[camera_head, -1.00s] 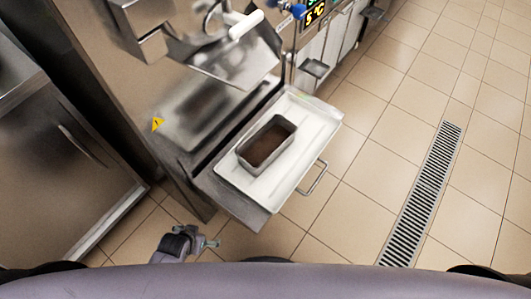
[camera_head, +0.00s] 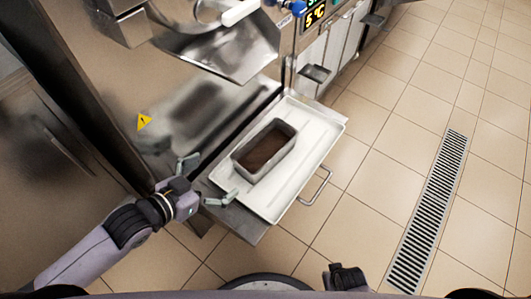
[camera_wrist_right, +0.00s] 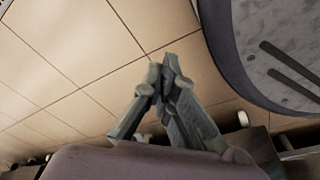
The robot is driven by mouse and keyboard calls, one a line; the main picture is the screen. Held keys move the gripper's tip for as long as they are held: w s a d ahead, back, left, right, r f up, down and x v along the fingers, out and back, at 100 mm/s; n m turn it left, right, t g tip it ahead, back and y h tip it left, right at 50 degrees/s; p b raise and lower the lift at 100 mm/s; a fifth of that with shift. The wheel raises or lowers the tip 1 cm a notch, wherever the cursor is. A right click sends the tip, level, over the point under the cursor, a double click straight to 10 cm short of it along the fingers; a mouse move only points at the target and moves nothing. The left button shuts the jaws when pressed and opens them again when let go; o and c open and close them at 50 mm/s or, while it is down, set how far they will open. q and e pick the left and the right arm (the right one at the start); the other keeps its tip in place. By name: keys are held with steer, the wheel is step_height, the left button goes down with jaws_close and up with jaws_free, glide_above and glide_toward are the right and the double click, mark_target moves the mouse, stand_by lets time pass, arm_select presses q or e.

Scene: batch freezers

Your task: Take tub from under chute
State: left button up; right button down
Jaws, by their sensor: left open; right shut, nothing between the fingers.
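A rectangular metal tub (camera_head: 265,151) with brown contents stands on a white tray (camera_head: 293,190) on the shelf below the steel chute (camera_head: 228,58) of the freezer. My left gripper (camera_head: 205,178) is open and empty, just left of the tub at the shelf's left edge, its fingers spread towards it. One fingertip is close to the tub's near-left corner; I cannot tell whether it touches the tray. My right gripper shows in the right wrist view (camera_wrist_right: 165,75), shut and empty over the tiled floor. In the head view, only part of the right arm shows at the bottom edge.
The freezer front (camera_head: 190,105) with a yellow warning label (camera_head: 144,121) rises behind the shelf. A wire handle (camera_head: 318,186) sticks out from the shelf's right side. The tiled floor to the right is clear, with a drain grate (camera_head: 430,210).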

arm_select(q)
steer(key=shift+m+h, duration=0.3)
steer(key=shift+h, duration=0.4)
steer(key=x, duration=0.3)
steer(key=r+b+x, duration=0.1)
steer(key=x, duration=0.3)
steer(key=b+x, duration=0.1)
steer(key=x, duration=0.3)
steer(key=shift+d+r, duration=0.15)
steer(key=shift+d, duration=0.2)
steer(key=b, duration=0.1)
glide_above(263, 160)
steer(key=shift+s+a+f, duration=0.1)
steer(key=shift+a+f, duration=0.15)
steer(key=shift+f, duration=0.6)
steer(key=shift+w+d+f, duration=0.1)
steer(key=shift+w+d, duration=0.1)
steer(key=c, duration=1.5)
steer(key=shift+c, duration=0.3)
arm_select(e)
steer(key=w+r, duration=0.5)
steer(key=r, duration=0.5)
steer(key=shift+a+r+t, duration=0.3)
steer(key=shift+a+t, duration=0.05)
steer(key=shift+t, duration=0.05)
